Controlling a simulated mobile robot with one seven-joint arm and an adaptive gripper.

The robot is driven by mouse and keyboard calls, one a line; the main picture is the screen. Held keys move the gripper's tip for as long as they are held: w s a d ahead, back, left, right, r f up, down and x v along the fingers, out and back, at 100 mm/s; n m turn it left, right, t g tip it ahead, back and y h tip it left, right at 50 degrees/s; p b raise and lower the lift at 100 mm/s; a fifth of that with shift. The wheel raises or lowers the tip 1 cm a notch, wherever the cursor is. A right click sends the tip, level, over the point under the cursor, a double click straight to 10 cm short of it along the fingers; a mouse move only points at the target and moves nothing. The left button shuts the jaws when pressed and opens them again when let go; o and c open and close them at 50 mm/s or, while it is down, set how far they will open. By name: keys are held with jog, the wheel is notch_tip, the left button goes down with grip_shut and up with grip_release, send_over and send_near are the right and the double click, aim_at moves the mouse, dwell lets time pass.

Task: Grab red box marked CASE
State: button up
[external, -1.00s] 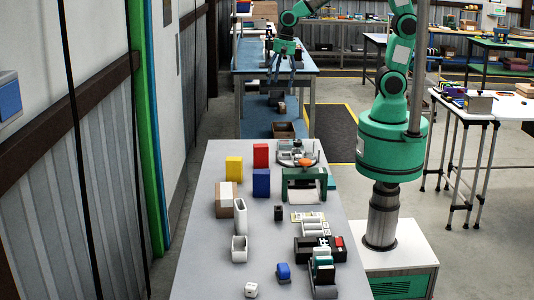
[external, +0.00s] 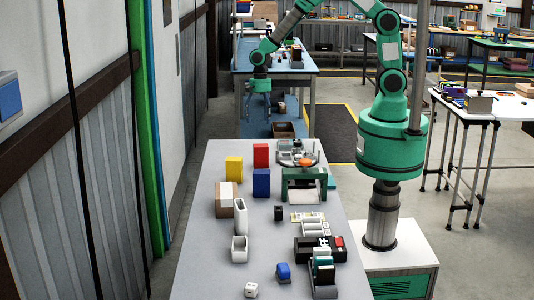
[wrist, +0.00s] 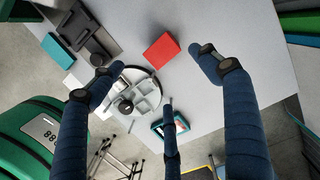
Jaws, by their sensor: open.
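The red box (external: 261,155) stands upright at the far end of the grey table, beside a yellow box and behind a blue one. It also shows in the wrist view (wrist: 161,51), top centre, between my spread fingertips in the picture. No CASE marking is legible on it. My gripper (external: 258,115) is open and empty in the external view, hanging fingers-down above and behind the red box, apart from it. In the wrist view my gripper (wrist: 153,60) shows its dark blue fingers wide apart.
The yellow box (external: 234,168) and blue box (external: 262,183) stand close by. A round tray (external: 298,150) with parts is right of the red box, and a green frame (external: 304,184) stands in front of it. Several smaller items lie nearer. The table's left edge is close.

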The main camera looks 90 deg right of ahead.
aim_at(261, 145)
jog(key=f, duration=0.2)
jog(key=a+f, duration=0.1)
jog(key=f, duration=0.2)
jog(key=f+b, duration=0.1)
jog(key=f, duration=0.2)
jog(key=shift+a+f, duration=0.15)
jog(key=shift+f, duration=0.1)
jog(key=shift+a+f+b, duration=0.15)
jog(key=shift+f+b, duration=0.15)
jog(key=shift+f, duration=1)
jog(key=shift+a+f+b, duration=0.15)
jog(key=shift+f+b, duration=0.1)
jog(key=shift+f, duration=1.05)
jog(key=c, duration=1.9)
